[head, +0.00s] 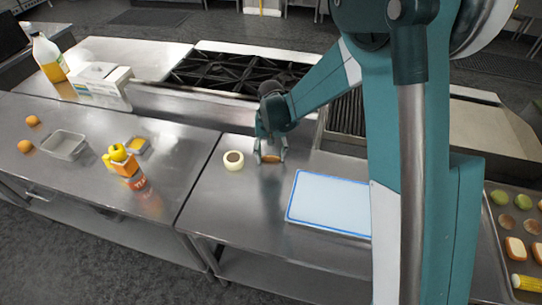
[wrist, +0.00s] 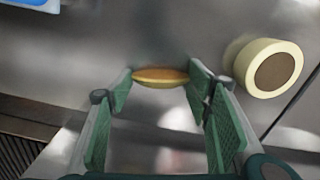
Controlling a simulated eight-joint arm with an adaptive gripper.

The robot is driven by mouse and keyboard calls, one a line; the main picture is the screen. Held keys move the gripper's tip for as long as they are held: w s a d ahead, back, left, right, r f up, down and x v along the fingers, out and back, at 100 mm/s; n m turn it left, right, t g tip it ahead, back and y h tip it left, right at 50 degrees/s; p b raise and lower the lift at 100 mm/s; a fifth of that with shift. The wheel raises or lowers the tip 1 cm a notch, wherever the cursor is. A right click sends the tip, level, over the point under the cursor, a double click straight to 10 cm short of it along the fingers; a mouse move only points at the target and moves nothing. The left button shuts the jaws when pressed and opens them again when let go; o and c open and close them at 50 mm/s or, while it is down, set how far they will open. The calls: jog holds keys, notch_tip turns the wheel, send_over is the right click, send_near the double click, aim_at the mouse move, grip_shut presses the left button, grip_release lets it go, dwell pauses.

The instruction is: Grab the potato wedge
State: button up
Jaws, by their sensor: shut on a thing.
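The potato wedge (head: 271,158) is a small golden-brown piece at the steel counter, left of the cutting board in the head view. It also shows in the wrist view (wrist: 160,77), lying crosswise between the fingertips with its browned face visible. My gripper (head: 269,154) points down over the counter with its fingers on either side of the wedge. In the wrist view my gripper (wrist: 160,84) is shut on the wedge, held at the tips of the green finger pads. I cannot tell whether the wedge still touches the counter.
A cream roll-shaped object (head: 233,160) stands just left of my gripper. A white cutting board with a blue edge (head: 328,200) lies to the right. A stove (head: 228,72) is behind. A metal pan (head: 64,146) and yellow items (head: 118,153) stand on the left counter.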

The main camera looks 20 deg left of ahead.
notch_tip(320, 180, up, 10)
dwell(0.6)
jog(key=shift+f, duration=0.1)
dwell(0.5)
